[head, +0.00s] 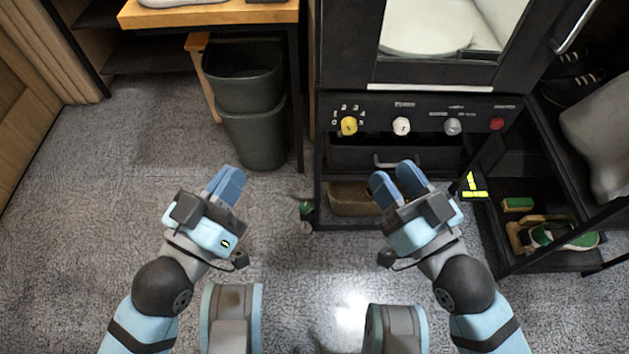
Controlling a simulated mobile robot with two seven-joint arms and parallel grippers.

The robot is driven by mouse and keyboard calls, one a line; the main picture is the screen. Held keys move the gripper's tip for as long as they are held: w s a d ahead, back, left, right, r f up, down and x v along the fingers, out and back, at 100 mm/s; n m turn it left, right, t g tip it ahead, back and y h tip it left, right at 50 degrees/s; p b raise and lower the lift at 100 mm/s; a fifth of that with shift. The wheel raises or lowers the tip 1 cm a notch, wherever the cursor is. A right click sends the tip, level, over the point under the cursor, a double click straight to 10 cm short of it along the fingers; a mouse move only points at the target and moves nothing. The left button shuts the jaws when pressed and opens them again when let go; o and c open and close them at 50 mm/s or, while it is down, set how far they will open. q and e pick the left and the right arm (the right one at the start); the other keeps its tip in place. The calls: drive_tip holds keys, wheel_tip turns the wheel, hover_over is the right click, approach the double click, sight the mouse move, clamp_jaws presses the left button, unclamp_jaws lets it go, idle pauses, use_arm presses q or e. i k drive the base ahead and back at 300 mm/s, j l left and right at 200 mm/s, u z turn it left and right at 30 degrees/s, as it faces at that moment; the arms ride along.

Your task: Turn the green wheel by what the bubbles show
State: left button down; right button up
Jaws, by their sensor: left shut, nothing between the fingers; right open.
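A small green part (305,208) shows low at the left front corner of the black machine cabinet (345,85); it may be the green wheel, but it is too small to be sure. The cabinet's window (440,28) shows a pale, rounded interior, and I cannot make out bubbles in it. My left gripper (229,176) is shut and empty over the floor, left of the green part. My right gripper (393,174) is open and empty in front of the cabinet's lower part, right of the green part. Neither gripper touches the green part.
The panel has a yellow knob (348,126) with numbers, a white knob (401,126), a grey knob (452,126) and a red knob (497,124). Dark bins (253,135) stand left. A low shelf at right holds a green-and-white shoe (580,240). Carpet at left is clear.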

sight(305, 207)
drive_tip(key=i+j+z, duration=0.3)
drive_tip(key=j, duration=0.35)
drive_tip(key=i+j+z, duration=0.15)
drive_tip(key=j, duration=0.25)
drive_tip(key=i+j+z, duration=0.2)
drive_tip(key=j, duration=0.35)
drive_tip(key=j+z, duration=0.15)
drive_tip(key=j, duration=0.35)
drive_tip(key=j+z, duration=0.2)
drive_tip(key=j, duration=0.35)
drive_tip(key=k+j+z, duration=0.2)
drive_tip(key=j, duration=0.35)
drive_tip(key=k+j, duration=0.1)
drive_tip(key=j, duration=0.25)
drive_tip(key=j+z, duration=0.1)
drive_tip(key=j, duration=0.25)
drive_tip(key=k+j, duration=0.15)
drive_tip(key=j, duration=0.2)
drive_tip(key=i+l, duration=0.25)
drive_tip(key=l+z, duration=0.05)
drive_tip(key=l, duration=0.05)
